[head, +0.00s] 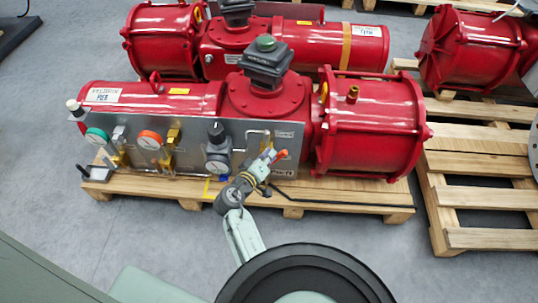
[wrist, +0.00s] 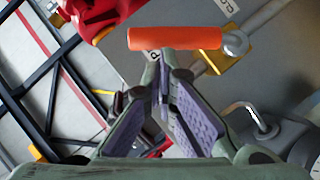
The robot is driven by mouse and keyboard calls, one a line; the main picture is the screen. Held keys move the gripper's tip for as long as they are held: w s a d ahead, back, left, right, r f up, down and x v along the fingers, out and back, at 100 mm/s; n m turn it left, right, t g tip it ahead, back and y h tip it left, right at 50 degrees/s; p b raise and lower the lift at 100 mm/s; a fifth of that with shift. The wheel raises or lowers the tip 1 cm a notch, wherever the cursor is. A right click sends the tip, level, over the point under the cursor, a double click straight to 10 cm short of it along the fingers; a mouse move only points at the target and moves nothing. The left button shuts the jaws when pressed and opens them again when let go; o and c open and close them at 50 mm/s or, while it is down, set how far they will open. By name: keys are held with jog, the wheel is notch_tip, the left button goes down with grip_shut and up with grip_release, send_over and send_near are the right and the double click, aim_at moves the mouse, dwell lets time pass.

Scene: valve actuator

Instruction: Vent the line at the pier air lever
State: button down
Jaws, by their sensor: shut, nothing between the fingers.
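An orange lever handle (wrist: 174,38) lies nearly level across the top of the wrist view. Its right end meets a round metal nut, with a brass-coloured fitting behind. My gripper (wrist: 162,68) is shut and empty, its fingertips just below the handle's left part in the picture. I cannot tell whether they touch it. In the head view, the small orange handle (head: 281,154) shows at the right end of the grey panel (head: 190,135), and my gripper (head: 268,161) is right beside it, partly covering that corner.
Red actuators (head: 370,130) stand behind on a wooden pallet (head: 340,205). Another pallet (head: 485,195) is at right. Grey floor (head: 60,215) is open at left front.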

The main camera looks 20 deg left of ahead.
aim_at(280, 155)
jog(key=shift+w+d+f+m+y, duration=0.1)
jog(key=shift+w+d+m+y, duration=0.15)
jog(key=shift+d+m, duration=0.3)
jog(key=shift+w+d+f+m+g+y+p, duration=0.15)
jog(key=shift+d+m+g+y+p, duration=0.15)
jog(key=shift+d, duration=0.15)
jog(key=shift+d+f+m+g+y+p, duration=0.15)
jog(key=shift+d+m+g, duration=0.1)
jog(key=shift+d, duration=0.15)
jog(key=shift+w+d+f+m+g+y+p, duration=0.2)
jog(key=shift+d+f+m+y+p, duration=0.1)
jog(key=shift+d+f+m+y, duration=0.35)
jog(key=shift+w+d+f+m+g+y+p, duration=0.3)
jog(key=shift+d+f+m, duration=0.2)
jog(key=shift+d+f, duration=0.25)
jog(key=shift+w+d+f+m+g+y+p, duration=0.15)
jog(key=shift+d+f+m+y+p, duration=0.15)
jog(key=shift+d+f+m+y, duration=0.35)
jog(key=shift+a+f, duration=0.1)
